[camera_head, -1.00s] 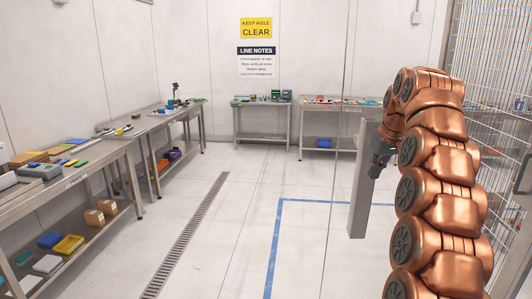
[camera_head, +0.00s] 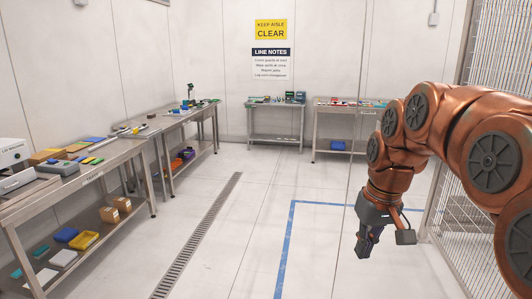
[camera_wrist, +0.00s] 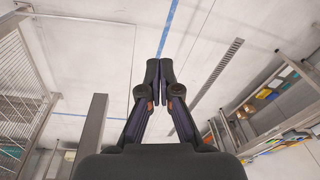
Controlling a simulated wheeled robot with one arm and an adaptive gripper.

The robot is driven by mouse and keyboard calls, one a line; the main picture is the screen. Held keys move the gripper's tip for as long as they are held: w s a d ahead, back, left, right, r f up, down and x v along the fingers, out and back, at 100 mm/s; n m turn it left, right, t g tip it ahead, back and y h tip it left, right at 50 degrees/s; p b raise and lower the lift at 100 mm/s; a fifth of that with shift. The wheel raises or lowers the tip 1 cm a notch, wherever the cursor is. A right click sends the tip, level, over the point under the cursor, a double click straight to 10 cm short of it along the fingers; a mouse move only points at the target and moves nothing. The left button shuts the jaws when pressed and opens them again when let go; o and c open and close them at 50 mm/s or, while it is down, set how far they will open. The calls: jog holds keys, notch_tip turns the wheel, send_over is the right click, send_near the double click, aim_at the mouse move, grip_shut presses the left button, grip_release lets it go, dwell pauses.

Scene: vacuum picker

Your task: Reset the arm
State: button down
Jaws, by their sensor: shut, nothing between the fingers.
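My gripper (camera_head: 366,246) hangs at the end of my copper-coloured arm on the right side of the head view. It points downward over the bare floor, beside the blue floor line. In the wrist view my gripper (camera_wrist: 160,66) shows with its two dark fingers together at the tips. Nothing is held between them, and nothing touches them.
A long bench (camera_head: 85,172) and a second bench (camera_head: 158,124) line the left wall with several items. Two more tables (camera_head: 276,121) (camera_head: 345,133) stand at the back. A wire mesh fence (camera_head: 468,215) is on the right. The floor between is clear.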

jog(key=s+f+g, duration=0.1)
jog(key=s+f, duration=0.3)
jog(key=s, duration=0.5)
jog(key=s+a+f+m+g, duration=0.1)
jog(key=s+f, duration=0.4)
jog(key=s, duration=0.4)
jog(key=s+f+h, duration=0.1)
jog(key=s+f, duration=0.3)
jog(key=s, duration=0.5)
jog(key=shift+a+f+m+g, duration=0.3)
jog(key=shift+a+f+g, duration=0.1)
jog(key=shift+a, duration=0.1)
